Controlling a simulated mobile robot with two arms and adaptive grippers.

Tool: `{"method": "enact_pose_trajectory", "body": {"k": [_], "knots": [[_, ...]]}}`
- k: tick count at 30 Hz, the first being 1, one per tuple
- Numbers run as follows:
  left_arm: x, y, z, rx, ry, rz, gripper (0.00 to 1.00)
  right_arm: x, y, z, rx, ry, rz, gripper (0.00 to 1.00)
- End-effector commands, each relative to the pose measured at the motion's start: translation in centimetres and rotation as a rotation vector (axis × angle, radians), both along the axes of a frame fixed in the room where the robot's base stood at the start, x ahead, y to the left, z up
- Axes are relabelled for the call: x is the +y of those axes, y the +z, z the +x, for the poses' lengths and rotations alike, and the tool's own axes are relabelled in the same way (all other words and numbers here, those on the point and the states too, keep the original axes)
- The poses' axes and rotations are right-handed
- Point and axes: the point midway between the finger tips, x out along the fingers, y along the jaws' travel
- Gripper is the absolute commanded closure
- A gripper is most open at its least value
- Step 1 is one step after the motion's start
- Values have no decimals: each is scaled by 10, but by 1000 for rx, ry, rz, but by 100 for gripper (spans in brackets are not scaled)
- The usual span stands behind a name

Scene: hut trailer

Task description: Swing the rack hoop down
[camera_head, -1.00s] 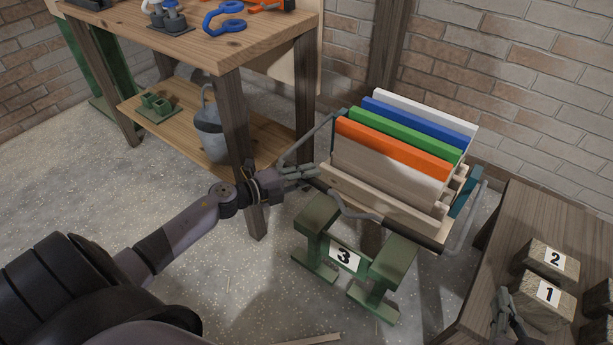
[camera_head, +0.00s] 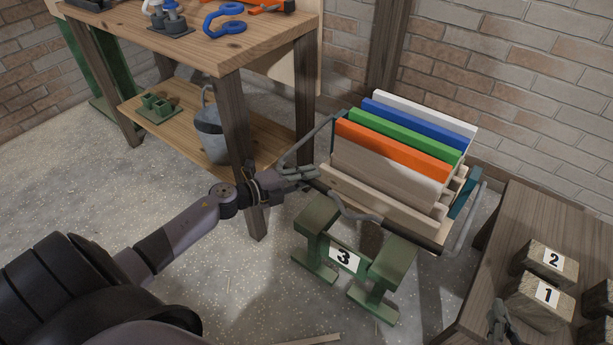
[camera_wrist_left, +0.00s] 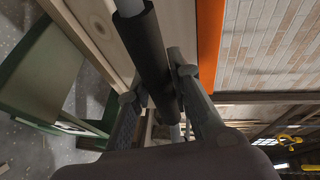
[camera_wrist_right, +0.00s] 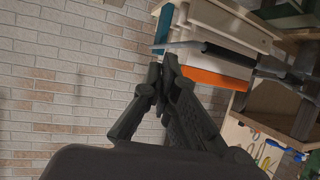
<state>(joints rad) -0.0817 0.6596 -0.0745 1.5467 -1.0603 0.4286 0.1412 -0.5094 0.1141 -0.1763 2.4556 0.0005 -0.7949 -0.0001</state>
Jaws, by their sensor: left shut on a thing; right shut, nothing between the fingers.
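The rack hoop (camera_head: 358,212) is a bent grey tube with a black sleeve along its front bar. It runs in front of the rack (camera_head: 340,182), which holds upright boards with orange, green, blue and white tops. My left gripper (camera_head: 314,172) is shut on the hoop near the left end of its front bar. In the left wrist view the black sleeve (camera_wrist_left: 150,50) passes between its fingers (camera_wrist_left: 160,85). My right gripper (camera_head: 498,308) is shut and empty, low at the right by the dark table. In the right wrist view the hoop's black sleeve (camera_wrist_right: 228,54) shows beyond its fingertips (camera_wrist_right: 162,68).
A green stand (camera_head: 318,225) marked 3 is below the rack's front. A workbench (camera_head: 255,55) with tools stands at the left, one leg close to my left wrist. A dark table (camera_head: 505,235) with numbered wooden blocks (camera_head: 540,300) is at the right.

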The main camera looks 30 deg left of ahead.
Motion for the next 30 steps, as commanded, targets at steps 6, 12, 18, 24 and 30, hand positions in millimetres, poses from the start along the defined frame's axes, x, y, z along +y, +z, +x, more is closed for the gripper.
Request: {"method": "enact_pose_trajectory", "body": {"k": [6, 12, 18, 24, 30], "knots": [[0, 10, 0, 19, -2, 2, 100, -15, -30, -33, 251, -19, -58, 100], [-1, 15, 1, 36, -3, 2, 100, -29, -54, -75, 487, -35, -110, 100], [0, 20, 1, 51, -2, 4, 100, -43, -68, -119, 702, -52, -154, 100], [0, 20, 1, 58, -2, 5, 100, -50, -73, -142, 806, -59, -174, 100], [0, 19, 1, 57, -1, 6, 100, -50, -74, -144, 814, -60, -177, 100]]}}
